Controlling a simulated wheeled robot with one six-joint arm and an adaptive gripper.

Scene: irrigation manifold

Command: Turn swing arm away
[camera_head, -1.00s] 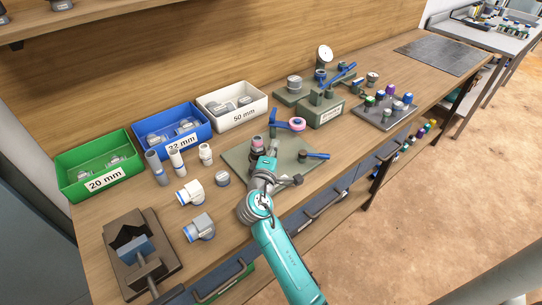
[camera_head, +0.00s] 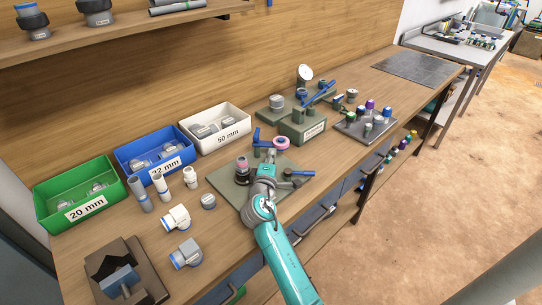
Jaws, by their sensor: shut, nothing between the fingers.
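A green base plate (camera_head: 225,180) lies on the bench. On it stands a grey fitting with a pink top (camera_head: 242,166), left of my gripper. A blue post (camera_head: 256,138) with a short arm ending in a pink ring (camera_head: 281,143) stands at the plate's far side. This looks like the swing arm. A blue-handled lever (camera_head: 299,173) sits to the right of my gripper. My gripper (camera_head: 270,160) is over the plate just nearer than the pink ring, shut and empty. Its fingertips are small and partly hidden by my wrist; I cannot tell whether they touch the arm.
Green (camera_head: 84,207), blue (camera_head: 165,164) and white (camera_head: 222,134) bins stand along the back left. Loose pipe fittings (camera_head: 177,218) and a dark clamp block (camera_head: 130,268) are at the front left. A valve block (camera_head: 303,125) and a tray of coloured caps (camera_head: 362,128) stand to the right.

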